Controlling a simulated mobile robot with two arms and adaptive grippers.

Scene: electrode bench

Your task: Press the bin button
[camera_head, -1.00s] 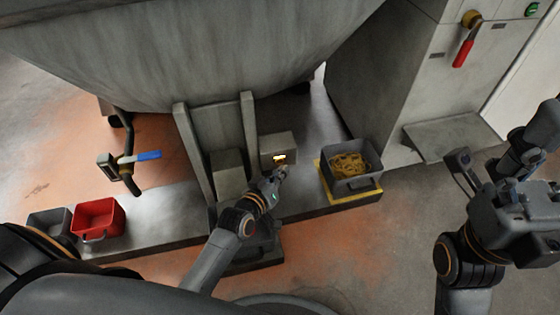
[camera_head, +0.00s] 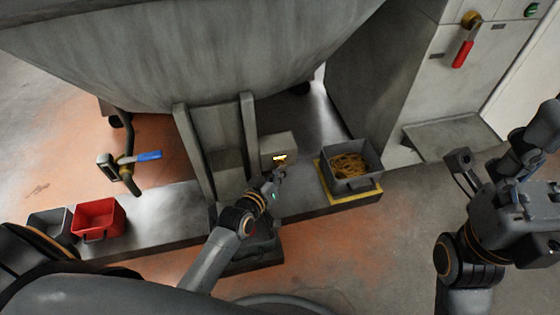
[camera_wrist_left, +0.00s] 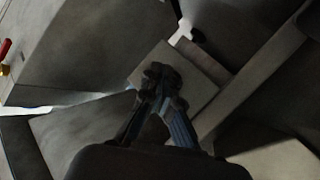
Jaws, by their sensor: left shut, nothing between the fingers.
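The bin button is on a small grey box (camera_head: 272,145) beside the metal support; a lit yellow-white patch (camera_head: 280,158) shows on the box's front. My left gripper (camera_head: 279,172) is shut and empty, its tips at or just below the lit patch. In the left wrist view, the shut fingers (camera_wrist_left: 160,80) lie over the box's face (camera_wrist_left: 200,85) and hide its middle. I cannot tell whether the tips touch the button. My right arm shows at the right edge of the head view, but its fingers cannot be made out clearly.
A grey bin (camera_head: 376,154) holding yellow pieces stands on a yellow base right of the box. A red bin (camera_head: 98,218) and a blue-handled valve (camera_head: 140,157) are at the left. A large grey hopper (camera_head: 190,50) hangs above. A red-handled lever (camera_head: 463,54) is on the right cabinet.

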